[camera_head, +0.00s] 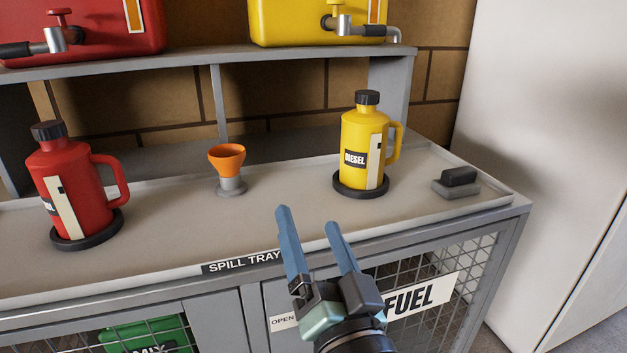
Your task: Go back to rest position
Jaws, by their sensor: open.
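My gripper (306,217) is in the lower middle of the head view, with its two blue fingers apart and nothing between them. It is in front of the tray's front edge, pointing up and away. The yellow diesel bottle (352,135) stands upright on a round black base behind and to the right of the fingers, apart from them. The red bottle (65,180) stands on another black base at the left. An orange funnel (227,158) sits upright in a small grey holder between the two bottles.
The grey spill tray (170,222) tops a mesh-door cabinet labelled FUEL (410,298). A black block (458,177) lies at its right end. A shelf (190,58) behind carries a red tank (110,25) and a yellow tank (290,22) with taps. A white panel (540,110) stands at right.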

